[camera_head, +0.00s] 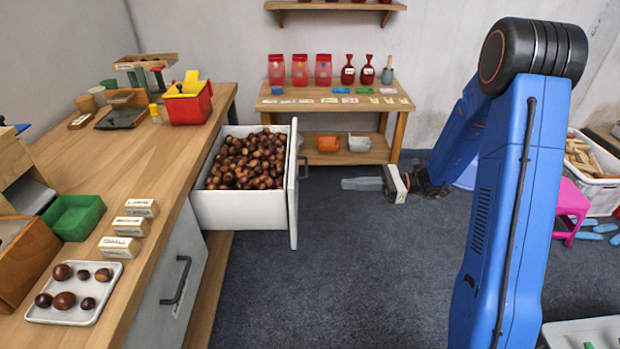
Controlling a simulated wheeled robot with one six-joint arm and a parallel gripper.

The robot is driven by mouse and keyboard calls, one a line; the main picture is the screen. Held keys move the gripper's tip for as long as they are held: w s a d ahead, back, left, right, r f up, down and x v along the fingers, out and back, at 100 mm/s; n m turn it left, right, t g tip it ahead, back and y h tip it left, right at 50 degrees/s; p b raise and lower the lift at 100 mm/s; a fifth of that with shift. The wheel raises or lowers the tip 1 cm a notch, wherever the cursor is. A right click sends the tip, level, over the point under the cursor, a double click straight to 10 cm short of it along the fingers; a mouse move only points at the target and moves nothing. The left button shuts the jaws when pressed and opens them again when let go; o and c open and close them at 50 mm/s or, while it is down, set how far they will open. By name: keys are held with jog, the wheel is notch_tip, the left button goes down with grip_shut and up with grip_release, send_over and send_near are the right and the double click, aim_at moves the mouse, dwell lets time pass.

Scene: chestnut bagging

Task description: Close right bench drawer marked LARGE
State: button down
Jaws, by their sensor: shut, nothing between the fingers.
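A white bench drawer (240,210) stands pulled out from the far part of the wooden bench (130,165), full of brown chestnuts (246,160). Its front panel (294,190) faces right, with a handle on its outer side. No label can be read on the panel from here. My gripper (350,184) is shut and empty. It is to the right of the drawer front, apart from it, pointing left. A second, nearer front with a dark handle (176,281) is flush with the bench.
A low wooden table (335,105) with red bags and bottles stands at the back, beyond the drawer. A pink stool (570,205) and white crate (602,185) are at the right. Grey floor (350,270) is clear between bench and arm.

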aim_at(197, 184)
jog(key=a, duration=1.3)
jog(key=shift+w+a, duration=0.4)
jog(key=shift+w, duration=0.05)
jog(key=shift+a, duration=0.1)
jog(key=a, duration=2)
jog(key=w+a, duration=0.1)
jog(key=a, duration=0.8)
jog(key=shift+a, duration=0.5)
jog(key=shift+a+r, duration=0.1)
jog(key=shift+w, duration=0.1)
